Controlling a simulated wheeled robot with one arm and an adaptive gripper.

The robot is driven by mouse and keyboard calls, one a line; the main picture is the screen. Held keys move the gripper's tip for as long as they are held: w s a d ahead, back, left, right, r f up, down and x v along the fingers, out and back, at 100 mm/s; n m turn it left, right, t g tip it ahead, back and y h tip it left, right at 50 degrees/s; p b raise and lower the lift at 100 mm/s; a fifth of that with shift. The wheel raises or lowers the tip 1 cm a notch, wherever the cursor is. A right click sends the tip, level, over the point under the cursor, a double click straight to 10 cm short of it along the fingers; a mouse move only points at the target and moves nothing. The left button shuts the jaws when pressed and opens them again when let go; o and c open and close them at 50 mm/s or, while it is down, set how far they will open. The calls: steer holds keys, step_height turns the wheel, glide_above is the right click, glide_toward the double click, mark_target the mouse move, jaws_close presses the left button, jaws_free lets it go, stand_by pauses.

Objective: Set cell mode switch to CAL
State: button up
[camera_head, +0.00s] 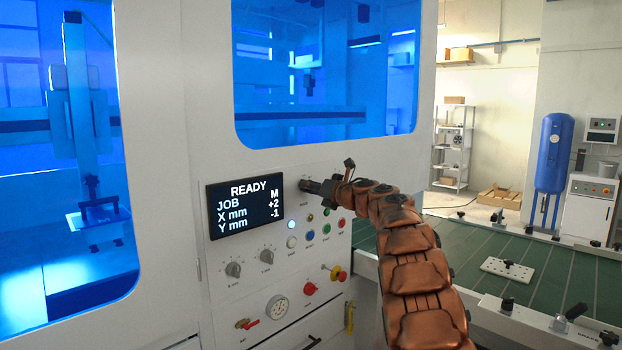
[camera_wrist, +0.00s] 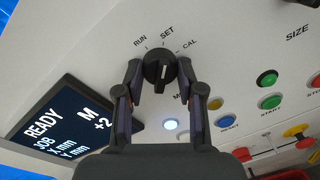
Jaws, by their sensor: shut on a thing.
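The cell mode switch (camera_wrist: 158,72) is a round black knob with a raised bar, on the light panel in the wrist view. The labels RUN, SET and CAL fan out above it from left to right. A pale mark shows on the bar's lower part; its upper end lies nearest SET, but I cannot tell the exact setting. My gripper (camera_wrist: 160,75) is shut on the knob, one finger on each side. In the head view my gripper (camera_head: 318,187) reaches the panel right of the display and largely hides the switch.
The display (camera_head: 245,207) reads READY, JOB M, X +2, Y -1. Several coloured buttons (camera_head: 326,229) sit below my gripper. Two dials (camera_head: 233,269), a gauge (camera_head: 277,307) and a red-yellow knob (camera_head: 338,273) are lower. A green conveyor table (camera_head: 545,265) lies to the right.

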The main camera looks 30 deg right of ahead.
steer(key=m+p, duration=0.8)
steer(key=p, duration=0.3)
steer(key=shift+r+y, duration=0.2)
steer(key=shift+y, duration=0.2)
steer(key=shift+f+m, duration=0.1)
steer(key=shift+m, duration=0.3)
steer(key=o, duration=1.1)
steer(key=shift+o, duration=0.2)
steer(key=shift+s+d, duration=0.1)
steer(key=v, duration=1.1)
steer(key=shift+s+r, duration=0.2)
steer(key=shift+s, duration=0.15)
